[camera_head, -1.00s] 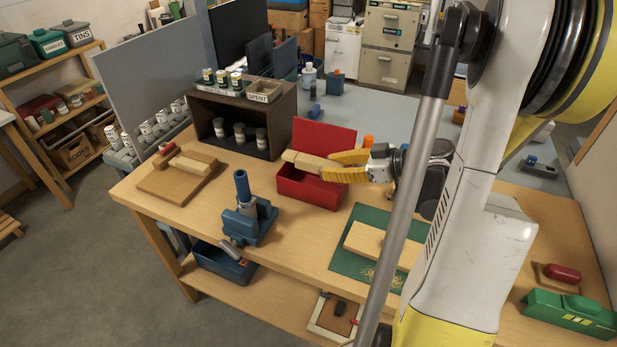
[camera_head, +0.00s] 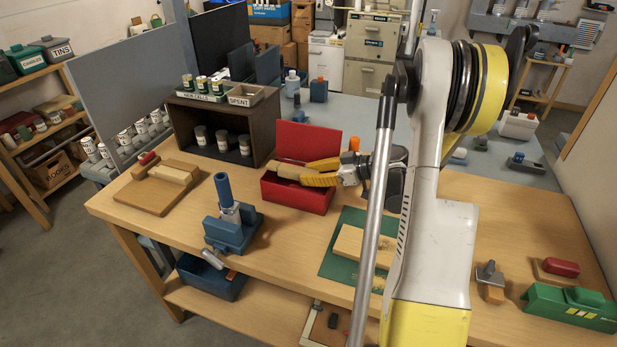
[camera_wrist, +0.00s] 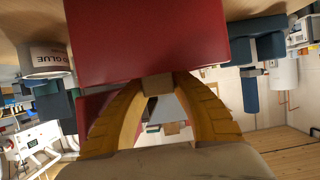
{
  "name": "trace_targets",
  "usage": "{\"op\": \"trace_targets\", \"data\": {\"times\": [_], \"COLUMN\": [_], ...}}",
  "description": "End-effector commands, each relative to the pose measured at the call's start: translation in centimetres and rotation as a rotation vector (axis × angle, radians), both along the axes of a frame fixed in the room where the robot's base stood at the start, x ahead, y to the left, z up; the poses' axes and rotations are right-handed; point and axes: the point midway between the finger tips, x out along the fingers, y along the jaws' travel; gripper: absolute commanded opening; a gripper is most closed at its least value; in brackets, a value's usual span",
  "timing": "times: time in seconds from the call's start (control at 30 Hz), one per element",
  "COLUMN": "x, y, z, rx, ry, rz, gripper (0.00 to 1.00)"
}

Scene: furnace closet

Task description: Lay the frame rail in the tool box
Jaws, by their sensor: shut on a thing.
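The frame rail, a pale wooden bar (camera_head: 289,170), is held between the yellow fingers of my gripper (camera_head: 313,174). The red tool box (camera_head: 296,194) stands on the bench with its lid (camera_head: 310,139) raised behind. The rail lies lengthwise across the mouth of the box; I cannot tell if it touches the box. In the wrist view my gripper (camera_wrist: 158,98) is shut on the rail, whose end (camera_wrist: 157,84) shows between the fingertips. A broad red face of the tool box (camera_wrist: 150,42) fills the upper middle there. The box's inside is mostly hidden.
A dark shelf unit (camera_head: 224,122) with cans stands left of the box. A blue clamp-like tool (camera_head: 232,222) is in front. A green mat (camera_head: 335,262) with a wooden block (camera_head: 352,243) lies front right. An orange-topped item (camera_head: 354,144) is close behind my gripper.

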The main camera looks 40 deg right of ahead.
Motion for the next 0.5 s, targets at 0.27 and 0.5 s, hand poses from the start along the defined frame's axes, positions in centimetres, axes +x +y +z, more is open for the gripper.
{"op": "trace_targets", "data": {"times": [0.27,0.5], "x": [0.0,0.0], "y": [0.0,0.0], "z": [-0.2,-0.7], "rx": [0.000,0.000], "ry": [0.000,0.000], "rz": [0.000,0.000], "gripper": [0.00,0.37]}}
